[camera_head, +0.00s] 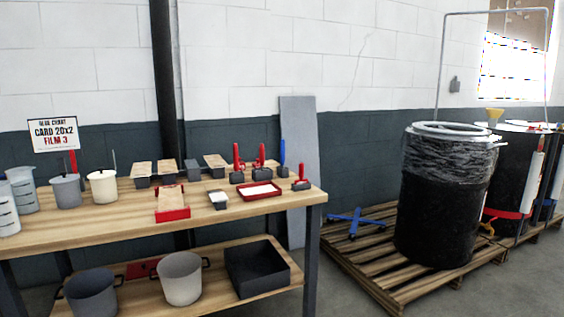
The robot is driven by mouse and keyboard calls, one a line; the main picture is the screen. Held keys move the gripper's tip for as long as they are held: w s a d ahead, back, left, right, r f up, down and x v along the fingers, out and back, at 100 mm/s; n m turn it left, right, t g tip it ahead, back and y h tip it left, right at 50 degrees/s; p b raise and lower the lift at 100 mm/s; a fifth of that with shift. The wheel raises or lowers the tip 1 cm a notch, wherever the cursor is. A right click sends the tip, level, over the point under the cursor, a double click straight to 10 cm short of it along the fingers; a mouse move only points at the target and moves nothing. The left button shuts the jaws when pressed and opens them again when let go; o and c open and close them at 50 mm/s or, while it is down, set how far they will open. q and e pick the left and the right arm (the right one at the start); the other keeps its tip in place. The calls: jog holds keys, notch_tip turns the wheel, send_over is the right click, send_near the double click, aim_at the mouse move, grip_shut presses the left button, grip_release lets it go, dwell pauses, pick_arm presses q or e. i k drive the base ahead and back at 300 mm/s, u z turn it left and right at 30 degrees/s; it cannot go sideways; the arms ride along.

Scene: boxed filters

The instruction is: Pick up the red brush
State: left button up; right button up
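Three small tools with red handles and dark bases stand near the right end of the wooden workbench (120,226). One red brush (238,160) is upright on the left, and a second red brush (261,158) is upright just right of it. A third, lower red-handled tool (301,180) sits at the bench's right edge. A similar tool with a blue handle (283,155) stands behind it. They are too small to tell exactly which are brushes. Neither of my grippers is in view.
A red-rimmed tray (260,197) and a red box (172,214) lie near the bench's front. Cups and a sign (53,134) stand at left. The lower shelf holds buckets and a black bin (256,270). Right of the bench, a wrapped black drum (440,205) stands on a pallet (350,262).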

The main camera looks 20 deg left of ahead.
aim_at(235, 156)
jog(key=z, duration=0.15)
jog(key=i, duration=1.3)
jog(key=u, duration=1.1)
jog(key=i, duration=0.8)
jog(key=u, duration=0.95)
